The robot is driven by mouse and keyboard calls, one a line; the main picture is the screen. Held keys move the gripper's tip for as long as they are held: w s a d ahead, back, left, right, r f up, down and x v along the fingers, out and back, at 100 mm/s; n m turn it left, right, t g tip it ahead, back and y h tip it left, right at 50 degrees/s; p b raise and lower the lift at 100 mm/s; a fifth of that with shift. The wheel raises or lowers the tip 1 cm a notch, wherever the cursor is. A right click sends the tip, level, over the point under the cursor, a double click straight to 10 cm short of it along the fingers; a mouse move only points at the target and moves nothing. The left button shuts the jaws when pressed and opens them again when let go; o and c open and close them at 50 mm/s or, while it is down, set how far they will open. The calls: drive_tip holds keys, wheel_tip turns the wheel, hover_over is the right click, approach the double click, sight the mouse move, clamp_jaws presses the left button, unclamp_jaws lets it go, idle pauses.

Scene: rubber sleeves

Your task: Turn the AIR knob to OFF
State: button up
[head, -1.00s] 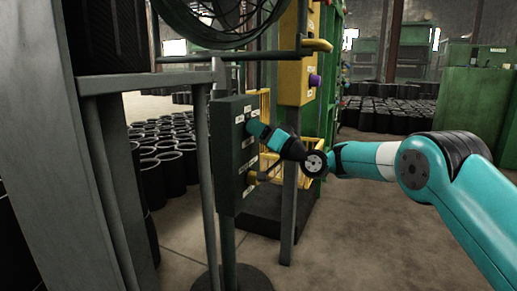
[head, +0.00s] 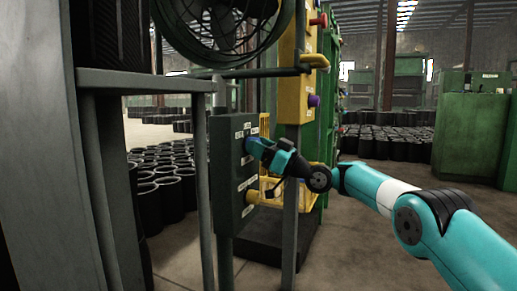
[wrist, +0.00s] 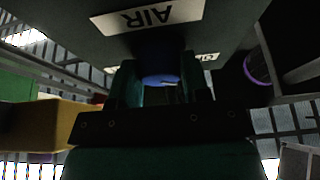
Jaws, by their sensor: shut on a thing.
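A dark grey control box (head: 226,180) stands on a post left of centre in the head view, with small white labels on its face. The blue AIR knob (head: 249,145) is high on that face. It shows as a blue disc in the wrist view (wrist: 160,79), under the AIR label (wrist: 146,17), which appears upside down. My gripper (head: 259,148) is at the knob, its fingers (wrist: 162,92) on either side of it and shut on it. The fingers partly hide the knob, and I cannot read its setting.
A grey fan (head: 222,25) and a horizontal rail are above the box. A yellow box (head: 296,90) with a purple knob (head: 314,101) stands just behind on the right. Black rubber sleeves (head: 165,185) stand at left. Floor at right is open.

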drive_tip(key=o, duration=0.9)
drive_tip(key=b+v, duration=1.3)
drive_tip(key=v, duration=0.4)
drive_tip(key=shift+d, duration=0.2)
